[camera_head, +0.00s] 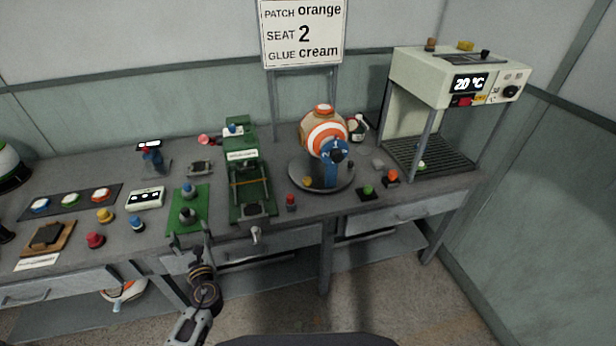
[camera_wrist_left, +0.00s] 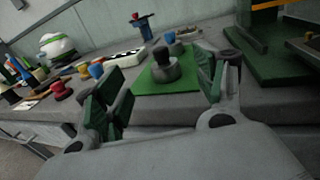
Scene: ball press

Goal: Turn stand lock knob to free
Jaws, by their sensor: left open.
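An orange, white and tan ball (camera_head: 324,134) sits on a round grey stand (camera_head: 338,183) right of the middle of the bench. A blue bracket (camera_head: 331,147) with a black knob (camera_head: 338,156) is at the front of the ball. A small yellow knob (camera_head: 308,182) is at the stand's front left. I cannot tell which knob is the stand lock. My left gripper (camera_head: 190,240) is open and empty at the bench's front edge, before the green mat (camera_head: 175,228), well left of the stand. The wrist view shows its spread green-padded fingers (camera_wrist_left: 160,88). The right gripper is out of view.
A green press (camera_head: 262,207) stands between the mat and the stand. A red button (camera_head: 291,200) and a green-topped block (camera_head: 367,191) lie before the stand. A white oven-like machine (camera_head: 435,80) is at the right. A sign (camera_head: 303,32) stands behind.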

